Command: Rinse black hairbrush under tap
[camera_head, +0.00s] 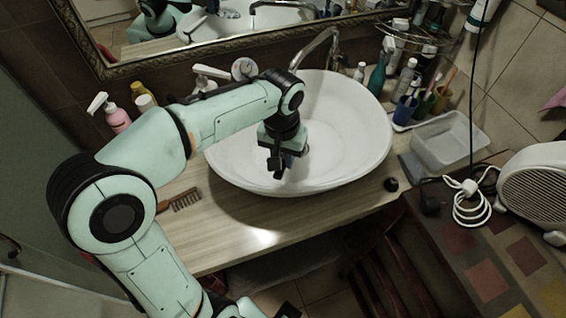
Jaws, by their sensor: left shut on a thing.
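My left gripper (278,165) is over the front left part of the white oval basin (345,150), pointing down. It is shut on a dark thing, which I take to be the black hairbrush; it can hardly be told apart from the dark fingers. The metal tap (326,38) stands behind the basin, and its curved spout reaches over the back of the bowl. The gripper is in front of the spout and apart from it. I cannot make out any running water. My right gripper is not in view.
A brown comb (182,200) lies on the wooden counter (240,215) left of the basin. A pink pump bottle (116,117) stands at the back left. Cups (405,109), bottles and a clear tray (446,142) crowd the right. A small black round thing (391,184) lies near the front right edge.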

